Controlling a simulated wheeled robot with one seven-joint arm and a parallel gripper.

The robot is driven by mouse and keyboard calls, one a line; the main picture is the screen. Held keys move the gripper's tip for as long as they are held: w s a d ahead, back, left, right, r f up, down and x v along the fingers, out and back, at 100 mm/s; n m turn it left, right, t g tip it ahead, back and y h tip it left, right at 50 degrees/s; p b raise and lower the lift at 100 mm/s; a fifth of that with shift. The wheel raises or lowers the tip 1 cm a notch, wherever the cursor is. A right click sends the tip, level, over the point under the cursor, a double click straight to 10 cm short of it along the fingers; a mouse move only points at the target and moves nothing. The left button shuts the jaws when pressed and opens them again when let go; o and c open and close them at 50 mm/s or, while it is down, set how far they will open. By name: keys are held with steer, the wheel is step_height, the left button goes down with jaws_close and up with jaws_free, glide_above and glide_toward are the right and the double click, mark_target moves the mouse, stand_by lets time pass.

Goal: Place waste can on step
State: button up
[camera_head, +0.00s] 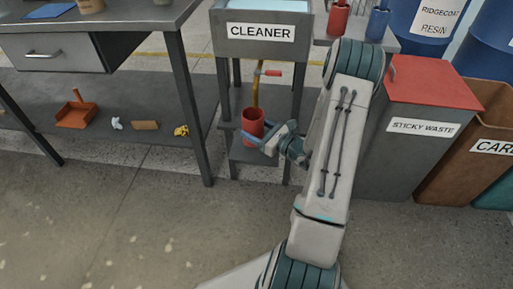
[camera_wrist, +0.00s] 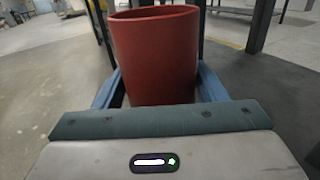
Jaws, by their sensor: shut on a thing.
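A red, open-topped waste can (camera_head: 252,121) is upright in my gripper (camera_head: 259,131), in front of the cleaner stand. In the wrist view the waste can (camera_wrist: 155,55) fills the space between my blue fingers (camera_wrist: 158,85), which are shut on its two sides. Behind and below it in the head view is a low grey platform (camera_head: 242,155) at the foot of the cleaner stand, which may be the step. The can overlaps this platform in the picture. I cannot tell whether its base touches anything.
The cleaner sink (camera_head: 261,32) stands above, with a yellow pipe and red-handled valve (camera_head: 268,73) over the can. A workbench (camera_head: 100,15) is at left, its lower shelf (camera_head: 90,95) holding several small items. A sticky waste bin (camera_head: 405,155) is right. The front floor is clear.

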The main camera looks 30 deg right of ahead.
mark_target(257, 116)
steer(key=r, duration=0.1)
steer(key=r+m+h, duration=0.1)
steer(key=r, duration=0.1)
steer(key=w+d+r+t+h, duration=0.1)
steer(key=shift+r, duration=0.15)
step_height(257, 116, down, 10)
steer(key=b, duration=0.5)
steer(key=shift+r, duration=0.15)
steer(key=o, duration=1.1)
steer(key=shift+f, duration=0.2)
steer(key=shift+c, duration=0.2)
